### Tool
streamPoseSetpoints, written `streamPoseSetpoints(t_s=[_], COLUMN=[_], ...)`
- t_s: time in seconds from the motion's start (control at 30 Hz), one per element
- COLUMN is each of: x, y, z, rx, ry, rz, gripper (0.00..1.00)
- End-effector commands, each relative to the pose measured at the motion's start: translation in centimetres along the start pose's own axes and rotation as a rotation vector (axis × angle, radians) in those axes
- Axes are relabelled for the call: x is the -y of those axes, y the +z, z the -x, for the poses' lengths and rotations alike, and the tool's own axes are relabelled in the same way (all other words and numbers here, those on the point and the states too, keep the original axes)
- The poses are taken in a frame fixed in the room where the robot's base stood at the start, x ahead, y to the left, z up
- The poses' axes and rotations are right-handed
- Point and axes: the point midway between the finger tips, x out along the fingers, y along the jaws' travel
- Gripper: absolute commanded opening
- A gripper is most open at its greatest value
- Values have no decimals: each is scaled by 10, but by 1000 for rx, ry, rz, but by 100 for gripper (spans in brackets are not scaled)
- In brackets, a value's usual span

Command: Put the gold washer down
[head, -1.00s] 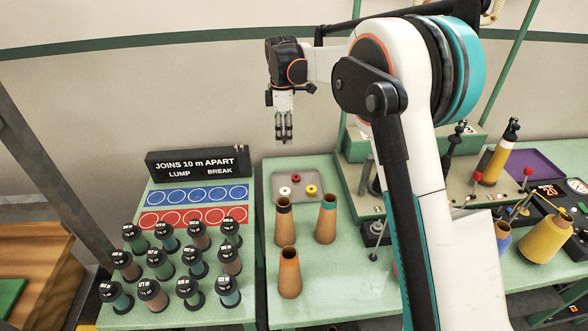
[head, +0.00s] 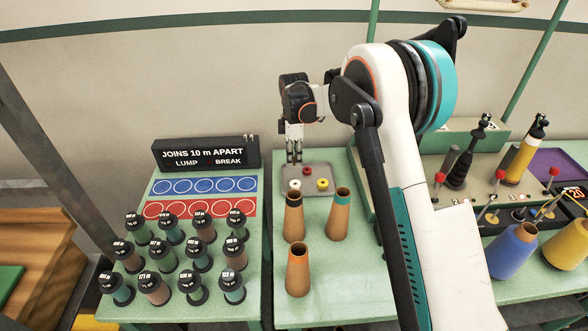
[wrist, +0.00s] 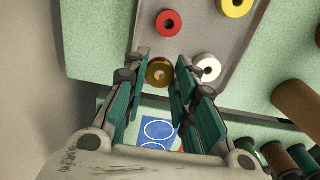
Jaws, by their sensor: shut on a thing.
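The gold washer (wrist: 159,74) shows in the wrist view between the fingertips of my gripper (wrist: 163,64), which is shut on it. It is a brassy ring with a dark centre hole. In the head view my gripper (head: 294,160) points down at the back left of the grey tray (head: 322,172), and the gold washer cannot be made out there. In the wrist view the washer is over the tray's edge area; I cannot tell whether it touches the tray. A white washer (wrist: 208,68) lies close beside the right finger.
A red washer (wrist: 168,23) and a yellow washer (wrist: 236,6) also lie on the tray. Brown cones (head: 298,270) stand in front of it. Several labelled spools (head: 157,288) fill the left table, below a sign (head: 207,154).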

Motion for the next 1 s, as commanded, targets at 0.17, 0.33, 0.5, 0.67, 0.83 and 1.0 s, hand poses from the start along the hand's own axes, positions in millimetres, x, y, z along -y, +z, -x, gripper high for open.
streamPoseSetpoints(t_s=[0.17,0.33,0.5,0.67,0.83,1.0], x=[0,0,0,0,0,0], y=[0,0,0,0,0,0], z=[-11,-36,-46,-46,-49,-48], rx=[0,0,0,0,0,0], ry=[0,0,0,0,0,0], rz=[0,0,0,0,0,0], gripper=[1,1,1,1,27,34])
